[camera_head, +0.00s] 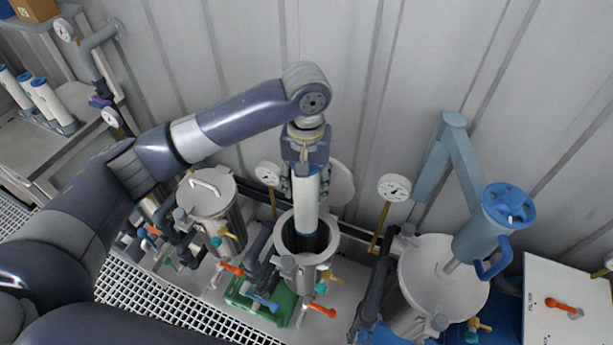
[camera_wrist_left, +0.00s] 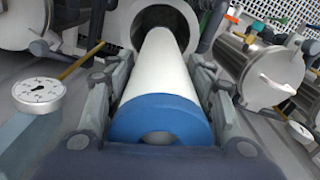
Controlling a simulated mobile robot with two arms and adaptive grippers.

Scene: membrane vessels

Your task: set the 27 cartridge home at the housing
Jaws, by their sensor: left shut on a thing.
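My left gripper (camera_head: 305,170) is shut on a white cartridge (camera_head: 305,200) and holds it upright over the middle housing (camera_head: 308,262). The housing is a steel vessel with its round top open. The cartridge's lower end is at or just inside the mouth; how deep I cannot tell. In the left wrist view the cartridge (camera_wrist_left: 165,70) has a blue end cap (camera_wrist_left: 160,120) between the fingers, and its far end points into the open housing mouth (camera_wrist_left: 135,14). No number is readable on the cartridge. My right gripper is not in view.
A lidded vessel (camera_head: 210,200) stands left of the housing and another lidded vessel (camera_head: 440,280) right, beside a blue-topped lifting arm (camera_head: 500,215). Gauges (camera_head: 394,188), hoses and orange-handled valves (camera_head: 322,311) crowd the vessels. Spare white cartridges (camera_head: 45,98) stand on the left bench.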

